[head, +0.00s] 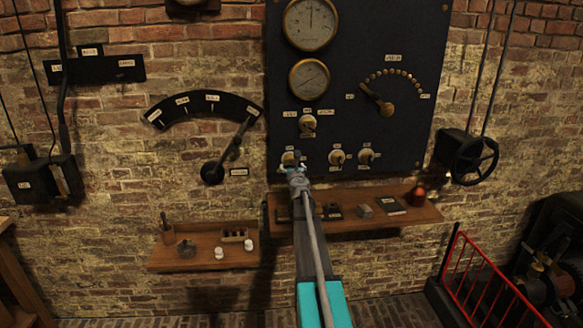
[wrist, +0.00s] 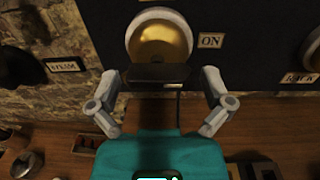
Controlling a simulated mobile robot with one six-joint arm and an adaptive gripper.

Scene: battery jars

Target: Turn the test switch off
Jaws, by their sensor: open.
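A row of small round switches sits along the bottom of the dark panel (head: 350,95). My gripper (head: 296,168) is at the lower-left switch (head: 289,157) and partly covers it. In the wrist view this switch (wrist: 160,42) is a brass dome in a pale ring, with an "ON" label (wrist: 211,41) to its right. A dark bar (wrist: 158,74) lies at its lower edge; I cannot tell whether it is the switch handle. My open gripper (wrist: 160,90) has one finger on each side of and below the switch, with no visible grip. No readable label names the test switch.
A wooden shelf (head: 405,217) with small items runs just below the panel, close under my arm. A smaller shelf (head: 192,258) is at left. A large lever (head: 233,150) is on the wall left of the panel. A handwheel (head: 474,160) is at right.

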